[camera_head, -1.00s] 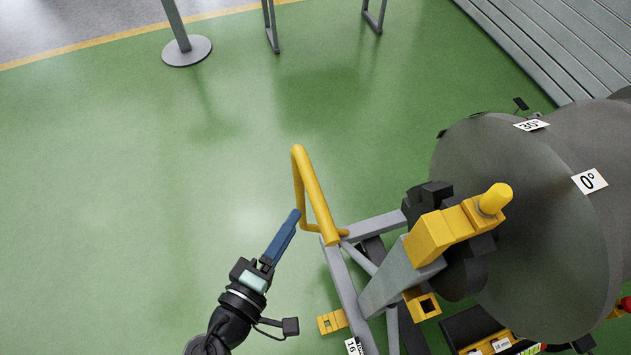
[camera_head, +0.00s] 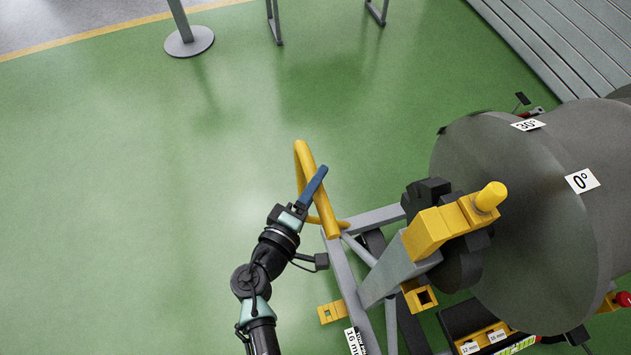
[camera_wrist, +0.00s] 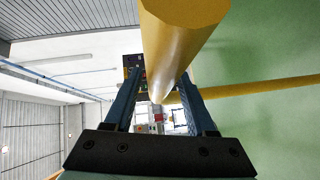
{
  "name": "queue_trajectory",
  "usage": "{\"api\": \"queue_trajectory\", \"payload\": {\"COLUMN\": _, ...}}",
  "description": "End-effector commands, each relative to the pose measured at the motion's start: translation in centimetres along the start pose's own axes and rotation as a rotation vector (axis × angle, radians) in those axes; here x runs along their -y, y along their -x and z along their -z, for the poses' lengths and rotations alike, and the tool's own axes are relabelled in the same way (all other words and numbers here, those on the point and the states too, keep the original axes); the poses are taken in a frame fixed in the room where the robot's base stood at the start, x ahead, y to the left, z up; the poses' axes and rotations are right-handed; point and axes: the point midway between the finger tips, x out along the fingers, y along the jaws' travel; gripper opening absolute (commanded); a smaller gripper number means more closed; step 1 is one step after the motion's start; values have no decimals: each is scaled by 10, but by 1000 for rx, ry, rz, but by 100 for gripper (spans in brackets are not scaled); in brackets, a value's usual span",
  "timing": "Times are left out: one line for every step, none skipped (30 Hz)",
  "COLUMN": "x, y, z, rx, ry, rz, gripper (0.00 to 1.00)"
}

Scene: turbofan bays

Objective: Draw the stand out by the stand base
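The stand base (camera_head: 345,280) is a grey frame on the green floor, carrying the large dark engine body (camera_head: 520,210). A yellow bent-tube handle (camera_head: 331,222) rises from its left end. My gripper (camera_head: 319,174) is at the upper part of this handle, its blue fingers crossing it in the head view. In the wrist view the two blue fingers (camera_wrist: 160,85) stand apart, with a thick yellow bar (camera_wrist: 178,45) running lengthwise between and above them. A clear gap shows beside the bar, and I see no firm contact.
A second yellow bar (camera_wrist: 260,87) crosses the right side of the wrist view. A yellow bracket (camera_head: 331,313) sticks out at the frame's left side. A grey post foot (camera_head: 189,42) stands at the back. The floor left of the stand is clear.

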Motion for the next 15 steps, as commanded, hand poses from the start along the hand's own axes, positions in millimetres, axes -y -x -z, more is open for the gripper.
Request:
{"api": "queue_trajectory", "payload": {"x": 0, "y": 0, "z": 0, "rx": 0, "ry": 0, "rz": 0, "gripper": 45}}
{"api": "queue_trajectory", "payload": {"x": 0, "y": 0, "z": 0, "rx": 0, "ry": 0, "rz": 0, "gripper": 39}}
{"api": "queue_trajectory", "payload": {"x": 0, "y": 0, "z": 0, "rx": 0, "ry": 0, "rz": 0, "gripper": 32}}
{"api": "queue_trajectory", "payload": {"x": 0, "y": 0, "z": 0, "rx": 0, "ry": 0, "rz": 0, "gripper": 27}}
{"api": "queue_trajectory", "payload": {"x": 0, "y": 0, "z": 0, "rx": 0, "ry": 0, "rz": 0, "gripper": 21}}
{"api": "queue_trajectory", "payload": {"x": 0, "y": 0, "z": 0, "rx": 0, "ry": 0, "rz": 0, "gripper": 14}}
{"api": "queue_trajectory", "payload": {"x": 0, "y": 0, "z": 0, "rx": 0, "ry": 0, "rz": 0, "gripper": 9}}
{"api": "queue_trajectory", "payload": {"x": 0, "y": 0, "z": 0, "rx": 0, "ry": 0, "rz": 0, "gripper": 3}}
{"api": "queue_trajectory", "payload": {"x": 0, "y": 0, "z": 0, "rx": 0, "ry": 0, "rz": 0, "gripper": 0}}
{"api": "queue_trajectory", "payload": {"x": 0, "y": 0, "z": 0, "rx": 0, "ry": 0, "rz": 0, "gripper": 0}}
{"api": "queue_trajectory", "payload": {"x": 0, "y": 0, "z": 0, "rx": 0, "ry": 0, "rz": 0, "gripper": 0}}
{"api": "queue_trajectory", "payload": {"x": 0, "y": 0, "z": 0, "rx": 0, "ry": 0, "rz": 0, "gripper": 0}}
{"api": "queue_trajectory", "payload": {"x": 0, "y": 0, "z": 0, "rx": 0, "ry": 1, "rz": 0, "gripper": 0}}
{"api": "queue_trajectory", "payload": {"x": 0, "y": 0, "z": 0, "rx": 0, "ry": 0, "rz": 0, "gripper": 0}}
{"api": "queue_trajectory", "payload": {"x": 0, "y": 0, "z": 0, "rx": 0, "ry": 0, "rz": 0, "gripper": 0}}
